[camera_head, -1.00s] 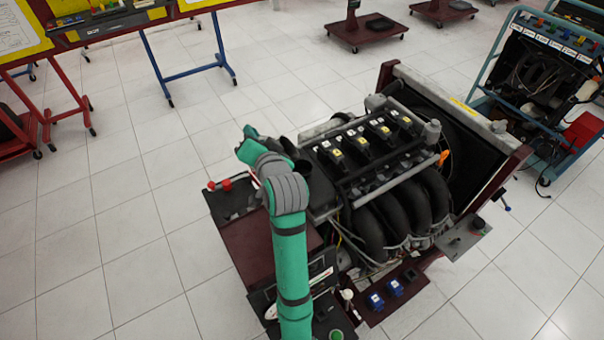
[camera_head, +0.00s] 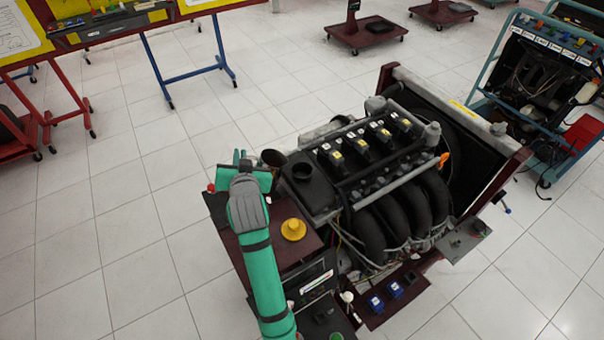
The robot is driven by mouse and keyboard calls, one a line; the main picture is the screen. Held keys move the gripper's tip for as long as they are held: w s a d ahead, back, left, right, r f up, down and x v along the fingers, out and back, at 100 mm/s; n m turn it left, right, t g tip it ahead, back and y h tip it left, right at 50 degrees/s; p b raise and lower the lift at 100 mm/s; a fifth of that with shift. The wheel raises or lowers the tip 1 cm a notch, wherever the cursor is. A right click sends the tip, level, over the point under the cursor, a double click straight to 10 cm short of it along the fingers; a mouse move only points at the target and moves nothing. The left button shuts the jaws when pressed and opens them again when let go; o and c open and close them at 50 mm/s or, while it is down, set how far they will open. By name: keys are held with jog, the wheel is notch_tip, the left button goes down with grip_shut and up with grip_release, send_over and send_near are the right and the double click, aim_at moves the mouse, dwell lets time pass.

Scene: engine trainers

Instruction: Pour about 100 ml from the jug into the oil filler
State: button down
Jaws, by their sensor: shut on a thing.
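My gripper (camera_head: 252,163) is at the left end of the engine, above the dark red stand, with its fingers mostly hidden. It is shut on what looks like the jug (camera_head: 273,158), a dark brown vessel whose open rim shows just right of the gripper. The jug looks close to upright; its contents cannot be seen. A round dark opening (camera_head: 302,172) on the black engine housing, right of the jug, looks like the oil filler. A gap shows between jug and opening. A yellow cap (camera_head: 293,229) lies on the stand's shelf below.
The engine (camera_head: 370,150) with black curved pipes fills the middle of the stand. A radiator panel (camera_head: 460,125) rises at its right. A red knob (camera_head: 211,187) is left of my gripper.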

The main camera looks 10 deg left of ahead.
jog(key=shift+s+a+f+n+t+h+b, duration=0.15)
jog(key=shift+a+f+n+h+b, duration=0.25)
jog(key=shift+f, duration=0.3)
jog(key=shift+s+a+f+n+t+h+b, duration=0.1)
jog(key=shift+a+f+n+h+b, duration=0.1)
jog(key=shift+a+f+n, duration=0.35)
jog(key=shift+s+a+f+n+t+h+b, duration=0.15)
jog(key=shift+a+f+n+h+b, duration=0.25)
jog(key=shift+f, duration=0.5)
jog(key=shift+d, duration=0.2)
